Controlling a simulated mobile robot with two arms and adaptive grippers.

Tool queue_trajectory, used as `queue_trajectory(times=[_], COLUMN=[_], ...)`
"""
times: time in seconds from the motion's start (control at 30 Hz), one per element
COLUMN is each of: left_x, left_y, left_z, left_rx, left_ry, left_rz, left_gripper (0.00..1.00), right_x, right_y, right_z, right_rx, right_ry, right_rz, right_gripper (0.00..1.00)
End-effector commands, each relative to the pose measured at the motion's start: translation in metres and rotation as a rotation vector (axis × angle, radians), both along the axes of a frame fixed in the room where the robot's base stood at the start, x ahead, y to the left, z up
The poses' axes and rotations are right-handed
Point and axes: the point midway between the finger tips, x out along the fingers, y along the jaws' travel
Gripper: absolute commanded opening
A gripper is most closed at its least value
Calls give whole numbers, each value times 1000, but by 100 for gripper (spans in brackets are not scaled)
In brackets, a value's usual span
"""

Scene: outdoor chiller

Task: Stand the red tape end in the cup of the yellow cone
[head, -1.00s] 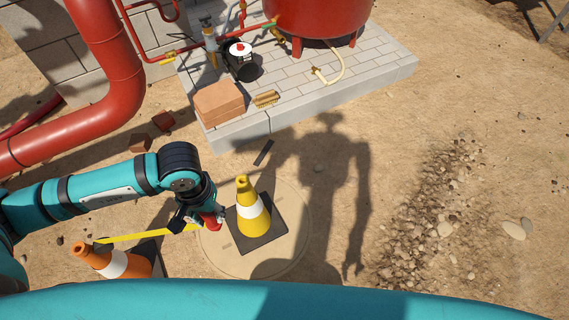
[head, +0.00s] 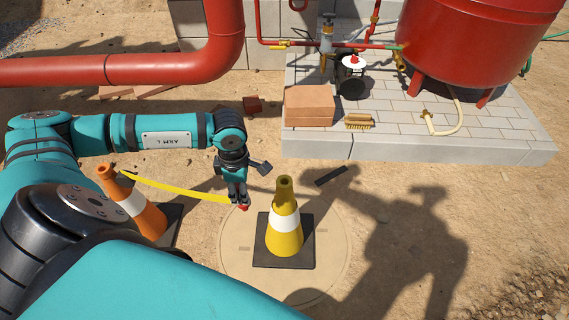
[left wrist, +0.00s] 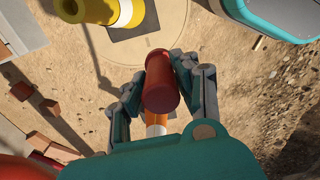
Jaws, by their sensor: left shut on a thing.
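The yellow cone (head: 285,226) with a white band stands upright on a dark square base on a round ground cover. Its cup is the opening at its top. My left gripper (head: 239,203) is to the left of the cone, apart from it, and shut on the red tape end (left wrist: 160,88). In the left wrist view the red tape end sits between the two fingers, and the yellow cone (left wrist: 98,10) shows at the top. Yellow tape (head: 172,188) runs from the gripper to the top of the orange cone (head: 134,204). My right gripper is not in view.
A dark flat strip (head: 331,176) lies on the sand behind the yellow cone. Open sand is to the right.

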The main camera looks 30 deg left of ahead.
Motion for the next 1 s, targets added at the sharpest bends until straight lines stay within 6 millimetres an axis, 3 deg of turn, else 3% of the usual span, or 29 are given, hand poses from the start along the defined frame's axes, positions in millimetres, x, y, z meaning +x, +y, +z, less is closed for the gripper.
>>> queue_trajectory(times=[0.03,0.27,0.73,0.83,1.0], left_x=[1,12,127,145,158], left_y=[6,14,-18,-22,-25], left_z=[-12,-16,-27,-28,-29], left_rx=[4,2,0,1,3], left_ry=[-1,-11,-10,-9,-8], left_rz=[68,213,212,213,212], left_gripper=[0,0,0,0,0], right_x=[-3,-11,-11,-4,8], right_y=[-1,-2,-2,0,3], right_z=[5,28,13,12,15], right_rx=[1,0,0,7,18], right_ry=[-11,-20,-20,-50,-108], right_rz=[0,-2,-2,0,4], right_gripper=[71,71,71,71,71])
